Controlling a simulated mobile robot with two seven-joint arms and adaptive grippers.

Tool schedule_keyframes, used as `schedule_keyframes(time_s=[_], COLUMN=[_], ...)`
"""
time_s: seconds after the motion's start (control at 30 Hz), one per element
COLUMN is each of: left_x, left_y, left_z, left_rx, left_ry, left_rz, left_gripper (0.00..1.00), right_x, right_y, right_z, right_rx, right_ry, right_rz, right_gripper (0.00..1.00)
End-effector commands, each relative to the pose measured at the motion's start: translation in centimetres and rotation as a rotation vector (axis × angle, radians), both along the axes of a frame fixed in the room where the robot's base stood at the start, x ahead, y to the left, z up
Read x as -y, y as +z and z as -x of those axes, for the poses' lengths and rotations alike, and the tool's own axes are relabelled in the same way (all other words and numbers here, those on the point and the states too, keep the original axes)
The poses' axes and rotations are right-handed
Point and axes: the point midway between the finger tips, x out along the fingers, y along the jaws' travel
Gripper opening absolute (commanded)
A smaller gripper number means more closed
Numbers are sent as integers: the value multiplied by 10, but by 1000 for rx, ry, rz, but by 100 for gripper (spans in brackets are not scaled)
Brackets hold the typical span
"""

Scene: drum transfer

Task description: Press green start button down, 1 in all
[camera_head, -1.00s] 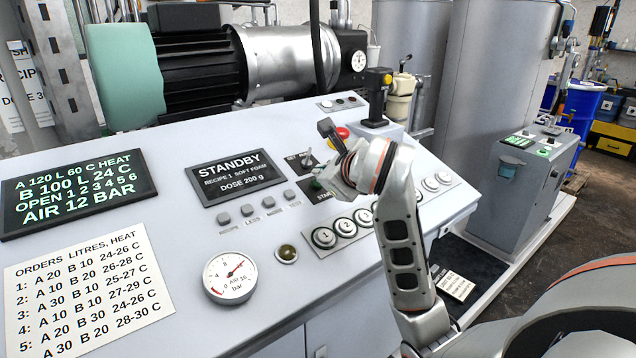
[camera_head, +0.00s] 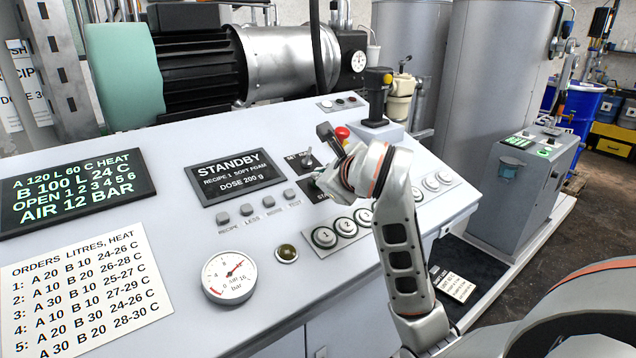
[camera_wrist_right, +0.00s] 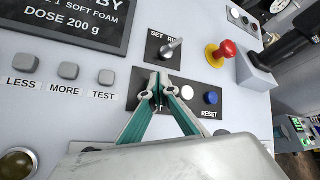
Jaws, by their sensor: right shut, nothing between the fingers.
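The green start button is not visible now. In the head view its black plate (camera_head: 322,195), with only part of the START label showing, is partly covered by my right gripper (camera_head: 326,181). In the right wrist view the shut, empty fingertips of my right gripper (camera_wrist_right: 160,84) are over the left part of the black button plate (camera_wrist_right: 136,97), where they hide what is beneath. Whether they touch the button I cannot tell. On the same plate are a white button (camera_wrist_right: 187,92) and a blue reset button (camera_wrist_right: 211,98). My left gripper is not in view.
A set/run toggle switch (camera_wrist_right: 171,48) and a red mushroom button (camera_wrist_right: 221,53) on yellow are close beyond the fingers. Grey buttons (camera_head: 246,210) and the STANDBY screen (camera_head: 237,175) lie left. A black joystick (camera_head: 375,98) stands behind. Numbered round buttons (camera_head: 324,237) are in front.

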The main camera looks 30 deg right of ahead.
Motion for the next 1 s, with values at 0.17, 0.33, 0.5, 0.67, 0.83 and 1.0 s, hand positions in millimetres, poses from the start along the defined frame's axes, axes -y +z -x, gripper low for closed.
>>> schedule_keyframes(time_s=[0.17,0.33,0.5,0.67,0.83,1.0], left_x=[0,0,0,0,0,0], left_y=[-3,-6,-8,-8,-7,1], left_z=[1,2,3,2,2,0], left_rx=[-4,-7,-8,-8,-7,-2], left_ry=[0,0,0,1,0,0], left_rz=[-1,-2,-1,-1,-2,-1], left_gripper=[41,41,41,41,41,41], right_x=[0,0,0,0,0,0], right_y=[-2,-4,-6,-6,-5,1], right_z=[-1,-1,-2,-2,-2,0], right_rx=[-1,-1,-1,-1,-1,0], right_ry=[1,1,0,0,0,0], right_rz=[0,0,0,0,0,0], right_gripper=[0,0,0,0,0,0])
